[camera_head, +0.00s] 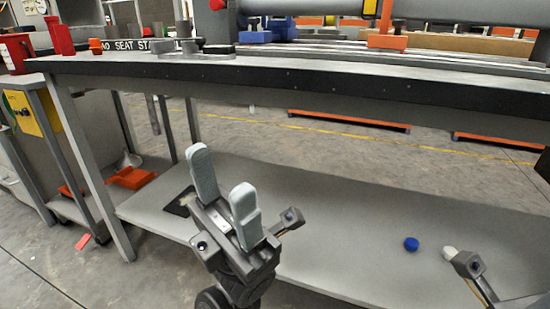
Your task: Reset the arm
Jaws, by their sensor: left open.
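My left gripper (225,170) is in the lower middle of the head view. Its two pale grey fingers stand up and lie apart, with nothing between them. It is in front of the workbench's grey lower shelf (340,195) and below the bench top's dark front edge (330,85). At the bottom right a small dark metal part with a pale tip (465,260) shows. It looks like part of my right gripper, but most of it is out of the picture and its jaws cannot be made out.
A small blue round object (411,244) appears over the lower shelf at the right. Grey discs (180,48) and a blue part (255,36) are on or behind the bench top. A cart with a yellow panel (22,112) stands at the left. Orange items (133,178) lie beside the bench leg.

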